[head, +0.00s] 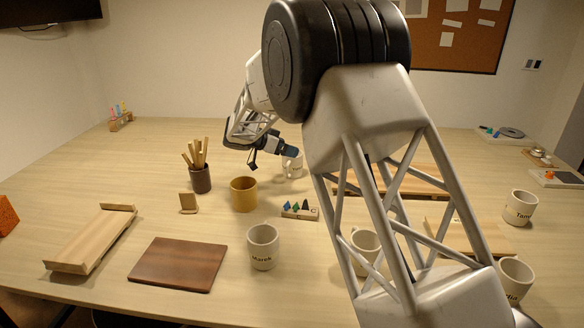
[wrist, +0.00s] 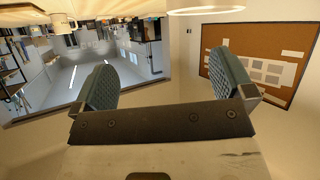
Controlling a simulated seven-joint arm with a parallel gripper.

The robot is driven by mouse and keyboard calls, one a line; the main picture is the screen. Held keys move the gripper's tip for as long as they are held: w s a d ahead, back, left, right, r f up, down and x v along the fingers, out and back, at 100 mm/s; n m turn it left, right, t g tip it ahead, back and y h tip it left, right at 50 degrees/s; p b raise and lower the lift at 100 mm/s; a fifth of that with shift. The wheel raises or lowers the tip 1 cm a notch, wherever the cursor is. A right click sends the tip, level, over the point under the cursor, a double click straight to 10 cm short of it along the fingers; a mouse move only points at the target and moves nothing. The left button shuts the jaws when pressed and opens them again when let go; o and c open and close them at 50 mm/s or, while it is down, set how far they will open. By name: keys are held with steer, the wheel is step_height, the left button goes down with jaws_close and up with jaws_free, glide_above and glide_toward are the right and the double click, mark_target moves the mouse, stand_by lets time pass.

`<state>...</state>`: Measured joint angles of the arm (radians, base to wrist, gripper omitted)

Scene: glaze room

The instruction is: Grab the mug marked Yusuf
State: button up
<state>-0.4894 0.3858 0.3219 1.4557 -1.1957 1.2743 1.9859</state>
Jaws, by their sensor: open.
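No mug in view shows a readable "Yusuf". A cream mug (head: 263,250) at the front reads "Marek". Another (head: 519,209) at the right reads "Tane", cut off by its curve. One at the lower right (head: 514,282) shows only an ending like "lia". A cream mug (head: 364,252) is partly hidden behind my arm, its marking unseen. A pale mug (head: 294,168) stands farther back, partly covered by my gripper, its marking unreadable. My gripper (head: 272,156) is open, above the table by this mug; distance is unclear. In the wrist view its jaws (wrist: 166,82) are apart and empty.
A plain mustard mug (head: 243,196) stands near a cup of wooden tools (head: 200,180). A small rack (head: 299,211) sits right of it. A brown board (head: 178,265) and a wooden tray (head: 92,240) lie front left. Wooden boards lie behind my arm. The back left table is mostly clear.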

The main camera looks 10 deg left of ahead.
mark_target(291, 167)
steer(key=shift+m+t, duration=0.3)
steer(key=shift+t, duration=0.3)
steer(key=w+a+f, duration=0.1)
steer(key=a, duration=0.2)
steer(key=w+a+f, duration=0.1)
steer(key=shift+w+a+f, duration=0.25)
steer(key=shift+w+f, duration=0.1)
steer(key=shift+x, duration=1.3)
steer(key=shift+d, duration=0.15)
steer(key=shift+x, duration=2.45)
steer(key=shift+f, duration=0.1)
steer(key=shift+c, duration=0.2)
steer(key=c, duration=1.2)
